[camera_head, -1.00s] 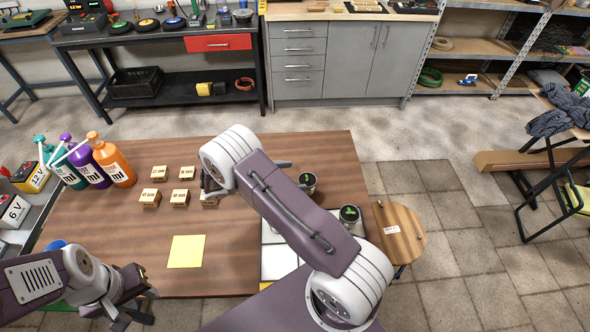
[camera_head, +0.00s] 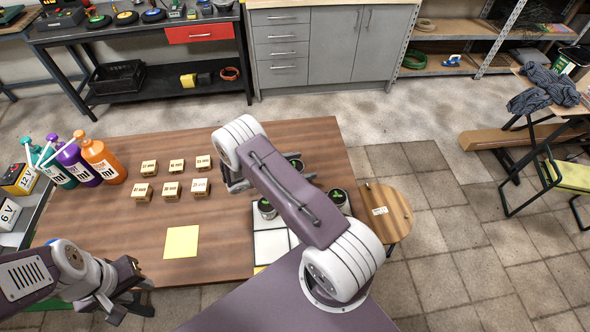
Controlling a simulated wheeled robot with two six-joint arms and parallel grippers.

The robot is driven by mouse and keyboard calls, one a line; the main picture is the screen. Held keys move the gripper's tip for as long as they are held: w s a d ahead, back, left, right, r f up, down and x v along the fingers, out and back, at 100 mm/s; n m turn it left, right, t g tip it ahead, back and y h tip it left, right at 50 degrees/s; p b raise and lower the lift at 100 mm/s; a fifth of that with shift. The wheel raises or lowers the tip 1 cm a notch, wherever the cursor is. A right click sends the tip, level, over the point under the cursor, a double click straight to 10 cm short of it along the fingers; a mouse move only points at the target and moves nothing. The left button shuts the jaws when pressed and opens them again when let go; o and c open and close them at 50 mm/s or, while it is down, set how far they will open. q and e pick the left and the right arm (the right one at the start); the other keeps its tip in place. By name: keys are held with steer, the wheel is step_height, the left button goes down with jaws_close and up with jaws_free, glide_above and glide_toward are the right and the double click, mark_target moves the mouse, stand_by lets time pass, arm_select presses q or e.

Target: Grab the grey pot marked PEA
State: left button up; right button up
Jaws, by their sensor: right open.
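Several grey pots with dark tops and green marks stand on a white tiled board (camera_head: 272,246) at the table's right side. One pot (camera_head: 267,209) is left of my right arm, another pot (camera_head: 338,199) is right of it, and a third (camera_head: 296,163) shows partly behind it. No PEA lettering is readable, so I cannot tell which pot it is. My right gripper (camera_head: 246,183) is open, just beyond the near left pot, largely hidden behind its own arm. My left gripper (camera_head: 140,298) looks open and empty at the table's front left edge.
Several small labelled boxes (camera_head: 171,189) stand in two rows left of my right gripper. A yellow sheet (camera_head: 181,242) lies on the brown table (camera_head: 120,220). Orange, purple and teal bottles (camera_head: 103,160) stand at the left edge. A round wooden stool (camera_head: 386,214) is at the right.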

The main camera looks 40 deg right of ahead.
steer(key=c, duration=1.6)
steer(key=shift+o, duration=0.2)
steer(key=r, duration=0.4)
steer(key=shift+s+d+r, duration=0.2)
steer(key=shift+s+r, duration=0.05)
steer(key=shift+r, duration=0.05)
steer(key=s+d+r, duration=0.5)
steer(key=s+r, duration=0.1)
steer(key=s, duration=0.3)
steer(key=shift+s+d+r+b, duration=0.2)
steer(key=shift+s+r+b, duration=0.05)
steer(key=shift+s+b, duration=0.15)
